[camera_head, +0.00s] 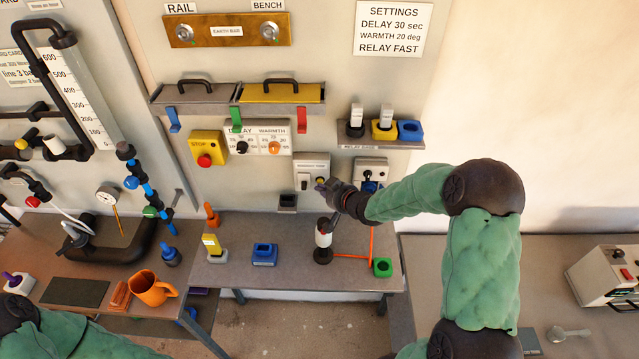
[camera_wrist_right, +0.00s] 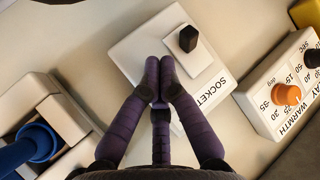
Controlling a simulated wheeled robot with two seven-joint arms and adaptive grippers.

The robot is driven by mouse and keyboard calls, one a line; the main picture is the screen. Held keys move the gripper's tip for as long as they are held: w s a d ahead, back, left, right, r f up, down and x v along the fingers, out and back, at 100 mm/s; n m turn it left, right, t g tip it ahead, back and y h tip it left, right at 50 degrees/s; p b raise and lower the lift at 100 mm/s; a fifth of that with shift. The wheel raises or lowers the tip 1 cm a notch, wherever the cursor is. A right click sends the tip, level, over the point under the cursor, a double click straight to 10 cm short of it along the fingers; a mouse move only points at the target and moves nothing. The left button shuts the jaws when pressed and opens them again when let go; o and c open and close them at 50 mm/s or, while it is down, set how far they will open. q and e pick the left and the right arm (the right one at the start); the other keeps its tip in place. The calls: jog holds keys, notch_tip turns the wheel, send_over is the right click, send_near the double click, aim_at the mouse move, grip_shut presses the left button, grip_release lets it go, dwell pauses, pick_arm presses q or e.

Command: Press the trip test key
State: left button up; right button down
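A white socket box (camera_head: 312,168) labelled SOCKET is on the wall panel; its white plate also shows in the right wrist view (camera_wrist_right: 135,48). A black switch (camera_wrist_right: 188,39) stands out from a raised part of the plate. My right gripper (camera_head: 322,186) is at the lower right of the box. In the wrist view its purple fingertips (camera_wrist_right: 159,70) are together, with nothing seen between them, in front of the plate beside the switch. A small yellowish spot shows by the fingertips in the head view. I cannot make out the trip test key; the fingers hide part of the plate. My left gripper is out of view.
A yellow STOP box (camera_head: 208,146) and the DELAY/WARMTH dial box (camera_head: 257,138) are left of the socket box. Another socket unit (camera_head: 371,166) is to its right.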

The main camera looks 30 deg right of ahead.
jog(key=s+a+b, duration=0.1)
jog(key=s+a, duration=0.2)
jog(key=s, duration=0.2)
jog(key=shift+a, duration=0.15)
dwell(0.5)
dwell(0.8)
